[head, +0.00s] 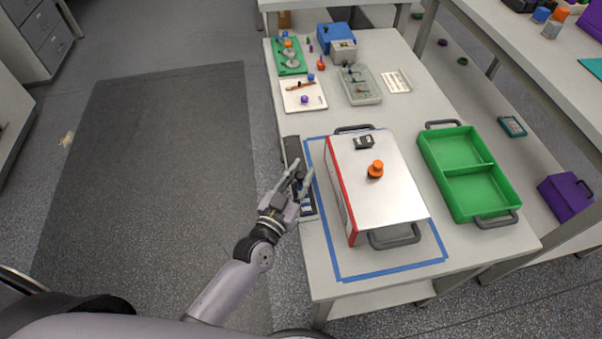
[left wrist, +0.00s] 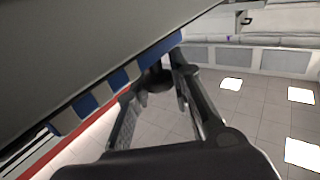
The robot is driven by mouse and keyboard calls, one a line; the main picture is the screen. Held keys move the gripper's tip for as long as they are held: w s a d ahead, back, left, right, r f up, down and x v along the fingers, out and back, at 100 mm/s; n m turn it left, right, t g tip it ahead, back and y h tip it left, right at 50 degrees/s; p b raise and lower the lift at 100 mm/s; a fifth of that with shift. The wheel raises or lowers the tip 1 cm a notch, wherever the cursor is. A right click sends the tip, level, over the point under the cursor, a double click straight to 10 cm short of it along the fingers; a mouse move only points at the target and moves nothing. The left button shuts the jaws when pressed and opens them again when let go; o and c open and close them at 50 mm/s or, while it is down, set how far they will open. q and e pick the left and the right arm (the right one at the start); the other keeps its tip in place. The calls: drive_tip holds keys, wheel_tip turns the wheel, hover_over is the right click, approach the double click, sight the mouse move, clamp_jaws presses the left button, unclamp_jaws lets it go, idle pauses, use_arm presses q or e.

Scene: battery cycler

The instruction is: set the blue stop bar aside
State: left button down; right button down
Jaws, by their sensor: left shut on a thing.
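The blue stop bar shows in the left wrist view as a blue-and-white striped bar (left wrist: 118,83) running diagonally along a grey surface. In the head view, only small blue-and-white parts (head: 306,209) show beside my left gripper, at the table's left edge. My left gripper (head: 303,178) is shut on the bar, apparently at a dark knob between the fingertips, also seen in the left wrist view (left wrist: 163,72). The fingers hide much of the contact. My right gripper is not in view.
A silver case (head: 384,199) with a red edge and orange knob stands just right of the gripper, inside a blue tape outline (head: 395,269). A dark strip (head: 291,150) lies along the table edge. A green tray (head: 457,150) is farther right. Floor on the left is clear.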

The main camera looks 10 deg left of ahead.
sight(293, 146)
use_arm(q)
drive_tip(key=shift+w, duration=0.1)
drive_tip(key=w+a+b, duration=0.1)
drive_tip(key=w, duration=0.3)
drive_tip(key=w+a+b, duration=0.1)
drive_tip(key=w+a, duration=0.1)
drive_tip(key=w, duration=0.1)
drive_tip(key=w+a+b, duration=0.1)
drive_tip(key=w+a, duration=0.1)
drive_tip(key=w, duration=0.2)
drive_tip(key=shift+w+f, duration=0.1)
drive_tip(key=shift+w, duration=0.2)
drive_tip(key=shift+w+a, duration=0.1)
drive_tip(key=shift+w, duration=0.1)
drive_tip(key=shift+r, duration=0.2)
drive_tip(key=c, duration=1.9)
unclamp_jaws()
drive_tip(key=o, duration=0.4)
drive_tip(key=shift+w+f, duration=0.1)
drive_tip(key=shift+w, duration=0.1)
drive_tip(key=shift+o, duration=0.4)
drive_tip(key=shift+s, duration=0.1)
